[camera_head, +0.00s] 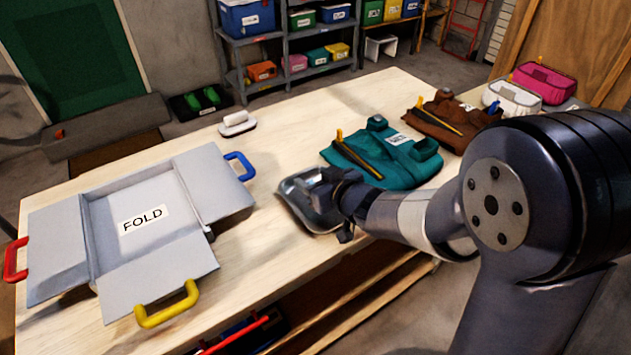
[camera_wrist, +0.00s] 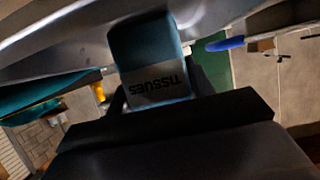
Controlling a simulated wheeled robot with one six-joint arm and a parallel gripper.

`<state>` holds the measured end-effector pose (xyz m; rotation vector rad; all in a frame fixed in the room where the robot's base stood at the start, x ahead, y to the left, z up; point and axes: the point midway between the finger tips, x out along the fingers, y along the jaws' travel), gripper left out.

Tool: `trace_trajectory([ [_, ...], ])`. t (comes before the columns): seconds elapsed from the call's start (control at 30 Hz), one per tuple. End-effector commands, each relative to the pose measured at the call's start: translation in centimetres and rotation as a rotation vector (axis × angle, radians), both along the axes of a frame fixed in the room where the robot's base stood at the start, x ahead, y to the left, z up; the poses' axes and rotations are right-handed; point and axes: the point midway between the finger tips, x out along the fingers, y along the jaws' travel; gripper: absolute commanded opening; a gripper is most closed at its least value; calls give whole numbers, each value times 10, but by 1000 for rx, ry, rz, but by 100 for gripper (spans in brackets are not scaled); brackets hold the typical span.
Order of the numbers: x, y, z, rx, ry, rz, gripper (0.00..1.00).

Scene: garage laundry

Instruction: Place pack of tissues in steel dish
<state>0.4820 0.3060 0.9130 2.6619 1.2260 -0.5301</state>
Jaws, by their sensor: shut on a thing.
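The pack of tissues (camera_wrist: 150,45) is dark blue with a grey "TISSUES" label. It shows in the middle of the wrist view, held in my gripper. In the head view I cannot make it out behind my gripper (camera_head: 341,190). The gripper is shut on the pack, at the right side of the steel dish (camera_head: 298,200) and over it. The dish is a shiny shallow metal bowl on the wooden table. Its grey metal also fills the top of the wrist view (camera_wrist: 55,48). Whether the pack touches the dish I cannot tell.
A grey folding board (camera_head: 100,240) with coloured handles lies left on the table (camera_head: 270,150). A teal apron-like bundle (camera_head: 390,155) lies just behind my gripper, a brown one (camera_head: 445,120) beyond it. A white brush-like item (camera_head: 237,122) stands at the back edge.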

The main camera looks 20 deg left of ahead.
Motion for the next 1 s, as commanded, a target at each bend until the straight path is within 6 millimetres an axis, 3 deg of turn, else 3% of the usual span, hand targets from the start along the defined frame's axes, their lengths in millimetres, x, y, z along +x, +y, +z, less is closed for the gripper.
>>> trace_trajectory([
  [0.27, 0, 0, -3, 0, 0, 0, 29],
  [0.3, 0, 0, -3, 1, -1, 0, 51],
  [0.57, 0, 0, -2, 1, -1, 0, 72],
  [0.9, 0, 0, 4, 1, -1, 0, 72],
  [1.0, -7, -9, 8, 1, -2, -1, 72],
])
